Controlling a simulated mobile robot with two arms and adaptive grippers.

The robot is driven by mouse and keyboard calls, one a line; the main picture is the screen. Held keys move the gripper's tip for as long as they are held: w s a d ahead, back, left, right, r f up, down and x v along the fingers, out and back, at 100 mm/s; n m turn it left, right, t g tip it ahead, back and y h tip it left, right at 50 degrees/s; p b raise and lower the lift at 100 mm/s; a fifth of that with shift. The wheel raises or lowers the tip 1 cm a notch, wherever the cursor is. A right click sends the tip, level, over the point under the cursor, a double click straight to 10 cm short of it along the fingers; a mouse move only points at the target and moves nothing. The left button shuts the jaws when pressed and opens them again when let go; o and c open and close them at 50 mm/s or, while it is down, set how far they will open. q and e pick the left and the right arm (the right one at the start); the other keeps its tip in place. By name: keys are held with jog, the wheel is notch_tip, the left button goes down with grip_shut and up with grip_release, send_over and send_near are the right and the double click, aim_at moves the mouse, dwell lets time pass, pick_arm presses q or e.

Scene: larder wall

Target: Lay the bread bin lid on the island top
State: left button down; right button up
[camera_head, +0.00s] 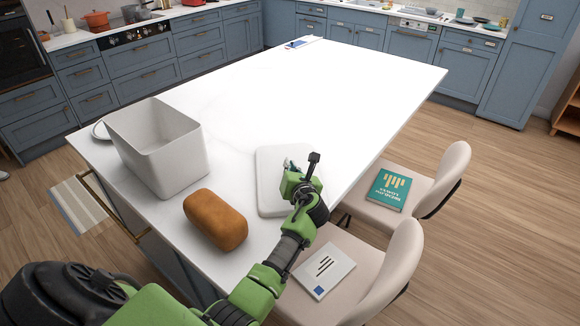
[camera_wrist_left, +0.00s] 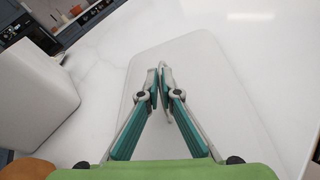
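The bread bin lid (camera_head: 272,205) is a pale, flat, rounded rectangle at the near right of the white island top (camera_head: 290,90). It fills the middle of the left wrist view (camera_wrist_left: 205,60). My left gripper (camera_head: 296,172) is over the lid's middle. In the wrist view its fingertips (camera_wrist_left: 160,86) are close together on a thin pale part that looks like the lid's handle. I cannot tell whether the lid's underside touches the top. The bread bin (camera_head: 180,165) stands open to the left, also in the wrist view (camera_wrist_left: 35,95). My right gripper is not in view.
A brown loaf (camera_head: 216,220) lies between the bin and lid. A round plate (camera_head: 101,131) is partly behind the bin. A chair with a green book (camera_head: 389,188) and another with a pale booklet (camera_head: 324,270) stand along the right edge. The island's middle is clear.

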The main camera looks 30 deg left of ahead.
pick_arm(q)
jog(key=c, duration=2.3)
grip_release()
jog(key=shift+f, duration=0.1)
jog(key=shift+r, duration=0.2)
jog(key=shift+s+d, duration=0.25)
jog(key=v, duration=1.1)
jog(key=shift+s+d, duration=0.1)
jog(key=shift+s, duration=0.1)
